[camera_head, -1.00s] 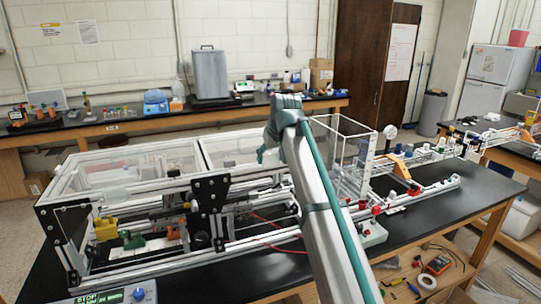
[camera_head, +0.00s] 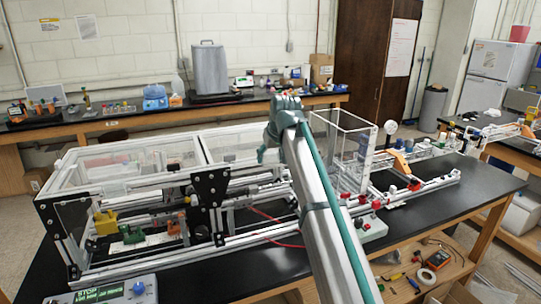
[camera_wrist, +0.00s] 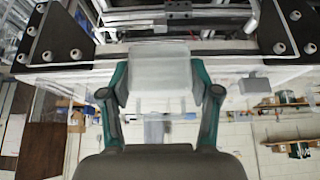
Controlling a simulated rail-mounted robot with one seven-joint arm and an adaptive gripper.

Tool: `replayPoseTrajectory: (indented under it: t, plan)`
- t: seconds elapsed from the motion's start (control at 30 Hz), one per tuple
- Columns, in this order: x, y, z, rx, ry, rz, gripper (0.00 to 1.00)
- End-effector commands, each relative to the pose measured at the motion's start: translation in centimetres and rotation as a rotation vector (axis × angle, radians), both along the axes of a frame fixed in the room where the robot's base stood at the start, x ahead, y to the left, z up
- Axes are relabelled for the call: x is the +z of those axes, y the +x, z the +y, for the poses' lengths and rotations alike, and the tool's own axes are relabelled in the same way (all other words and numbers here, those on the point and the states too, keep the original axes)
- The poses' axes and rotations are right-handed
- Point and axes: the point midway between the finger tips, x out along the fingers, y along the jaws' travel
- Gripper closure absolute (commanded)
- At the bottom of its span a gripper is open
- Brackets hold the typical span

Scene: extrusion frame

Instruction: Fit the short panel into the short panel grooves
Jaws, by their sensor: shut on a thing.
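My gripper (camera_wrist: 160,88) has its two teal fingers shut on a pale grey, block-like part (camera_wrist: 160,70) in the wrist view. This part sits against a translucent, pale panel (camera_wrist: 240,70) spreading to both sides; I take it as the short panel, though its outline is unclear. Black corner plates with bolts (camera_wrist: 60,38) belong to the extrusion frame and lie just past the panel's edge. In the head view the extrusion frame (camera_head: 120,258) stands on the black bench. My arm hides most of the gripper (camera_head: 262,152) there, and the grooves cannot be made out.
A clear upright box (camera_head: 345,145) stands right of my arm. Rails with red and white fittings (camera_head: 410,188) run beyond it. A control box with a green display (camera_head: 100,294) is at the front left. The bench's right front is mostly bare.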

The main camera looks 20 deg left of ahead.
Motion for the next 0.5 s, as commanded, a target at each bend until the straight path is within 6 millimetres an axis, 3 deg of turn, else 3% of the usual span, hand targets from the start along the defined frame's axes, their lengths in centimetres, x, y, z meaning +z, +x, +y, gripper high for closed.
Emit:
replayPoseTrajectory:
  t: [0.33,0.37,0.5]
  plan:
    - [-0.75,0.0,0.0,0.0,0.001,-0.001,1.0]
    - [-0.74,0.01,0.01,0.0,0.001,-0.001,0.37]
    - [-0.72,0.01,0.01,0.0,0.001,-0.001,0.13]
